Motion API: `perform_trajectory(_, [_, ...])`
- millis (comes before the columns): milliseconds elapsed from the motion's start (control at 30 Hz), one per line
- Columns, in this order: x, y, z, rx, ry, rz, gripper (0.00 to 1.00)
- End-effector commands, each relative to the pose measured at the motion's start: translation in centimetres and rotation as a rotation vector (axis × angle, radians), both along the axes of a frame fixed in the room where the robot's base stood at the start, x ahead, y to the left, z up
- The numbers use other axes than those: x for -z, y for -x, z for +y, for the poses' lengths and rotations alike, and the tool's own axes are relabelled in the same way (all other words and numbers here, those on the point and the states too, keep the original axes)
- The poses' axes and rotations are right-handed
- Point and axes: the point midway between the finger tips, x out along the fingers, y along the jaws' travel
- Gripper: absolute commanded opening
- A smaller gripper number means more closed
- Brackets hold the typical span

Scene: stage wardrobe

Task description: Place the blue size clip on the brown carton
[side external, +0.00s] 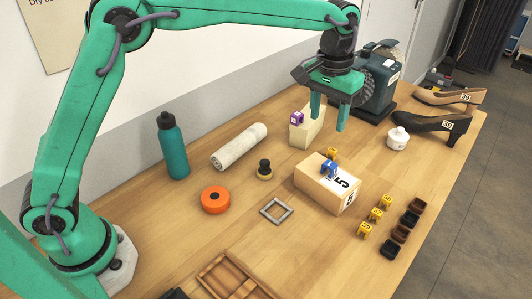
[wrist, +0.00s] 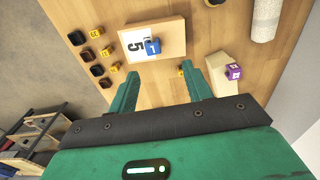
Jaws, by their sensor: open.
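The blue size clip (side external: 329,169) sits on top of a light tan carton (side external: 314,184) marked with a black 5, at its far end. In the wrist view the blue clip (wrist: 153,46) shows on the carton's face (wrist: 167,34), beside the 5. I take this box to be the brown carton; it looks pale tan. My gripper (side external: 328,122) is open and empty, pointing down above and behind the carton, apart from the clip. In the wrist view my gripper's fingers (wrist: 165,82) are spread wide with nothing between them.
A purple clip (side external: 297,118) sits on a cream block (side external: 304,134) to the left. A yellow clip (side external: 333,152) stands behind the carton. Yellow clips (side external: 376,214) and dark trays (side external: 400,234) line the front right. An orange disc (side external: 215,200) and grey frame (side external: 276,211) lie left.

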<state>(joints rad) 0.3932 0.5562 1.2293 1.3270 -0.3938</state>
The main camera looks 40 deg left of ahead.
Motion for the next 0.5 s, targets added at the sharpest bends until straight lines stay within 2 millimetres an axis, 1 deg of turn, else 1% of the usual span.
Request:
perform_trajectory(33, [-0.9,0.4,0.8,-0.003,0.005,-0.013,0.5])
perform_trajectory(100, [-1.9,1.1,2.0,-0.002,0.011,-0.031,0.5])
perform_trajectory(300, [-4.8,3.9,5.7,-0.003,0.027,-0.088,0.5])
perform_trajectory(500, [-6.8,7.3,9.2,-0.004,0.036,-0.146,0.5])
